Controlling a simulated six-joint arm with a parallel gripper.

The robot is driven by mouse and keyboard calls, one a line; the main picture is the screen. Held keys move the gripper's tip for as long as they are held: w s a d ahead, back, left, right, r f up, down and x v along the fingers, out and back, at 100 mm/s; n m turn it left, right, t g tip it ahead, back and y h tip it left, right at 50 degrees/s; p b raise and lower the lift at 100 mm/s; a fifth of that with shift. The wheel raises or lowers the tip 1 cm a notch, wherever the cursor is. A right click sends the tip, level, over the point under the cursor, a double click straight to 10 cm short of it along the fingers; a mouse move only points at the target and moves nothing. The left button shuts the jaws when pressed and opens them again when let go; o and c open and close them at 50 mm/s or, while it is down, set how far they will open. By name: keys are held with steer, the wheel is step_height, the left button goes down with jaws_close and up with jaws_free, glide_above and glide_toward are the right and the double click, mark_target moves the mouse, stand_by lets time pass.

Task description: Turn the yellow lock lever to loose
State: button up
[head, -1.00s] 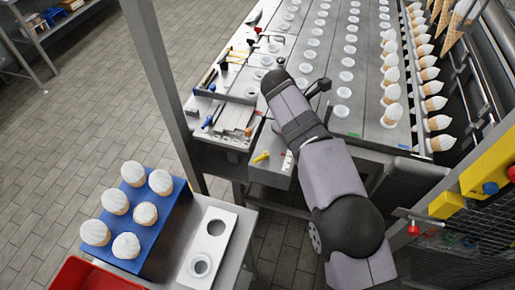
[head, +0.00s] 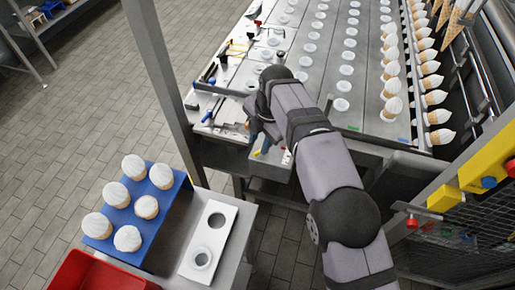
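The yellow lock lever (head: 258,153) is on top of a grey box (head: 268,165) at the near end of the work table. Only a small part of the lever shows, beside my gripper. My dark gripper (head: 262,143) is low over the box, at the lever's upper end in the picture. My wrist and arm hide much of the fingers, so I cannot tell whether they touch the lever or how far apart they are. A small pale label with red marks (head: 287,158) is on the box, right of the lever.
Tools lie on the bench (head: 222,115) left of my gripper. Rows of white cups (head: 347,70) and filled cones (head: 434,98) stand behind and to the right. A grey post (head: 160,90) rises at left. A blue stand (head: 155,225) holds several white-topped cones.

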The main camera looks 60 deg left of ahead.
mark_target(257, 153)
steer(key=shift+s+a+f+p, duration=0.15)
steer(key=shift+f+p, duration=0.2)
steer(key=shift+f, duration=0.6)
steer(key=shift+w+a+f+p, duration=0.1)
steer(key=shift+a+f+p, duration=0.2)
steer(key=shift+f, duration=0.6)
steer(key=shift+s+a+f+p, duration=0.1)
steer(key=shift+f+p, duration=0.3)
steer(key=shift+f, duration=0.55)
jaws_close()
